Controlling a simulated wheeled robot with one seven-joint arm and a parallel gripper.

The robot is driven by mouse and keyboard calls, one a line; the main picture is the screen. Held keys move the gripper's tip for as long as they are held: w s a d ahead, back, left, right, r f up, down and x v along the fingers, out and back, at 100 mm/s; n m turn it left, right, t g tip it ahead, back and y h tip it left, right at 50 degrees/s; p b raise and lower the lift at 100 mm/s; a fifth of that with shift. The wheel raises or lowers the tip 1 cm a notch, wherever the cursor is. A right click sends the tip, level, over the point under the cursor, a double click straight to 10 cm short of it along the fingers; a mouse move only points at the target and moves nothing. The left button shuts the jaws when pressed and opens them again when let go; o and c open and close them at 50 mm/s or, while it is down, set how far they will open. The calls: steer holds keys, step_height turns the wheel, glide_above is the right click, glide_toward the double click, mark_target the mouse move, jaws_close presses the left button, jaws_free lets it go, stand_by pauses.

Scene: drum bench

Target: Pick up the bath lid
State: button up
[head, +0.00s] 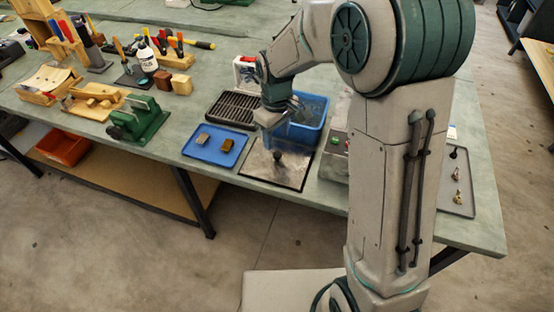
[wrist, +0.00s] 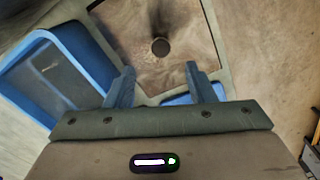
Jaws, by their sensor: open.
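The bath lid (head: 262,172) is a flat square metal plate with a dark round knob (head: 278,157). It lies on the bench near the front edge, in front of the blue bath (head: 296,132). In the wrist view the lid (wrist: 190,68) fills the upper middle, and its knob (wrist: 160,47) shows from above. My gripper (head: 268,128) is above the lid, close to the bath. In the wrist view my gripper (wrist: 160,78) has its two fingers apart with nothing between them, and the knob appears beyond the fingertips. The bath is uncovered.
A blue tray (head: 202,157) with two small blocks lies left of the lid. A black slatted rack (head: 233,109) stands behind it. A grey box (head: 335,145) stands to the right, partly hidden by my arm. A green vise (head: 140,122) and tools are farther left.

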mark_target(278, 153)
steer(key=f, duration=0.3)
steer(key=f+p, duration=0.1)
steer(key=f, duration=0.2)
steer(key=shift+s+d+f, duration=0.15)
steer(key=shift+s+f, duration=0.05)
steer(key=shift+f, duration=0.05)
jaws_close()
